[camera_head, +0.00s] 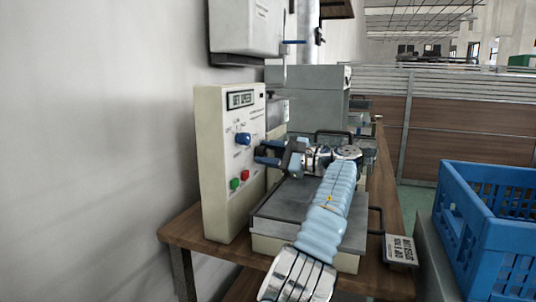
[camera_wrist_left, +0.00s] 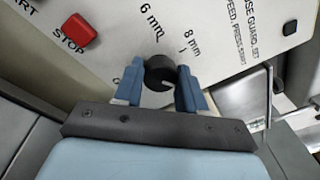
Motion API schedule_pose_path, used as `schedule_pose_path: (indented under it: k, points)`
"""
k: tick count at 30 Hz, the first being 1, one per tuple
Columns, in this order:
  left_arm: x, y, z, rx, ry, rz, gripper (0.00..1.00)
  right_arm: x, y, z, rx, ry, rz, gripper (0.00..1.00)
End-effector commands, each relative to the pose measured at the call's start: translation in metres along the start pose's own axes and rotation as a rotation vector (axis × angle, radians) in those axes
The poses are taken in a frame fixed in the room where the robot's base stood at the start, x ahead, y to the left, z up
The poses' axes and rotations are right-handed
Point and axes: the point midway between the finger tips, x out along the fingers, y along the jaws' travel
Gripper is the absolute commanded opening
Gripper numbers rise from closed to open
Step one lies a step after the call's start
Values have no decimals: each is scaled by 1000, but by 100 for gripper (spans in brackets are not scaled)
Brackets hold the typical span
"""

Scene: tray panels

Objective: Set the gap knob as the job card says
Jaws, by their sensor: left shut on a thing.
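The control panel (camera_head: 225,150) is a cream upright box with a small display, a blue knob, a green button and a red button. My left gripper (camera_head: 264,153) is at the panel's right part. In the left wrist view its blue fingers (camera_wrist_left: 175,86) are on both sides of a black round knob (camera_wrist_left: 160,70), shut on it. The knob has a light pointer line near its lower edge. "6 mm" and "8 mm" are printed above it; a lower-left marking is partly hidden. The job card (camera_head: 401,250) lies at the bench's front right; its small tilted print is unclear. My right gripper is out of view.
The red STOP button (camera_wrist_left: 77,29) is left of the knob in the wrist view. A grey machine bed (camera_head: 285,215) with a black handle lies below my arm on the wooden bench (camera_head: 190,235). A blue crate (camera_head: 485,185) stands at the right. The wall is close on the left.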

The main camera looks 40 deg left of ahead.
Motion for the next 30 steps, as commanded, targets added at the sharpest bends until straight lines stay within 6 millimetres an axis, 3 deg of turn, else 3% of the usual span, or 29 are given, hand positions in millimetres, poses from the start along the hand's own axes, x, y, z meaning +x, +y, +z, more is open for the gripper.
schedule_pose_path:
  k: [24,25,29,30]
  points:
    - [-1,0,0,0,1,-1,10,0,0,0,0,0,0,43]
    - [-1,0,0,0,1,-1,45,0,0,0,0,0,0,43]
    - [0,0,0,0,1,-1,65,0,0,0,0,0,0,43]
    - [0,0,0,0,1,-1,65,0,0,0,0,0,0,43]
